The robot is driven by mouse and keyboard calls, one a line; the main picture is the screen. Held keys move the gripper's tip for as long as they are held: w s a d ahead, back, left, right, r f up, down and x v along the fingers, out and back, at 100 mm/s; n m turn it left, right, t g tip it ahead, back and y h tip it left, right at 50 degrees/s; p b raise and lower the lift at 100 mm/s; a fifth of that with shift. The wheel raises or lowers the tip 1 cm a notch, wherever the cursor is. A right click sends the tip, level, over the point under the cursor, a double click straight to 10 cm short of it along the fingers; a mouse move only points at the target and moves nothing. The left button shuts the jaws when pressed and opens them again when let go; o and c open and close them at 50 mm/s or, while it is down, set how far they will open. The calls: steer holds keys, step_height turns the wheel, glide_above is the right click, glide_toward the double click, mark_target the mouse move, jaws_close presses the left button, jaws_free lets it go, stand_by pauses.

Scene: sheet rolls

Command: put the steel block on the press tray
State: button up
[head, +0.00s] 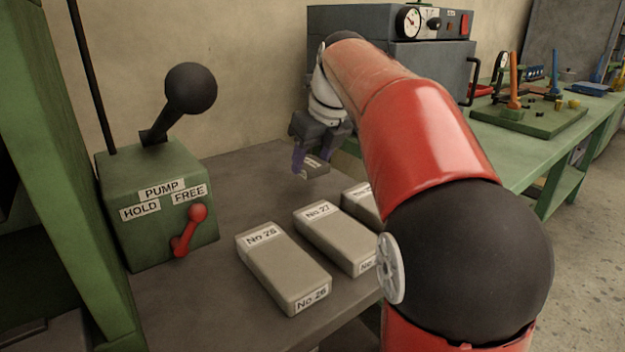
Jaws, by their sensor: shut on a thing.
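My gripper (303,158) is at the far side of the grey bench, its fingers pointing down. It is shut on a grey steel block (317,168) with a white label. The label is too small to read, and the gripper hides part of the block. I cannot tell whether the block touches the bench. Nearer me lie a block labelled No 26 (283,270), one labelled No 27 (336,238) and a third block (361,205), partly hidden by my arm. I cannot make out the press tray for certain.
A green pump box (152,230) with a black-knobbed lever (190,90) and a red handle (190,230) stands at left, beside a green upright (60,150). A grey cabinet with a gauge (408,22) is behind my arm. A green bench (510,150) is at right.

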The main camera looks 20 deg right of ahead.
mark_target(316, 165)
steer(key=shift+f+b, duration=0.4)
steer(key=shift+f, duration=1.6)
steer(key=shift+f, duration=0.15)
steer(key=o, duration=1.3)
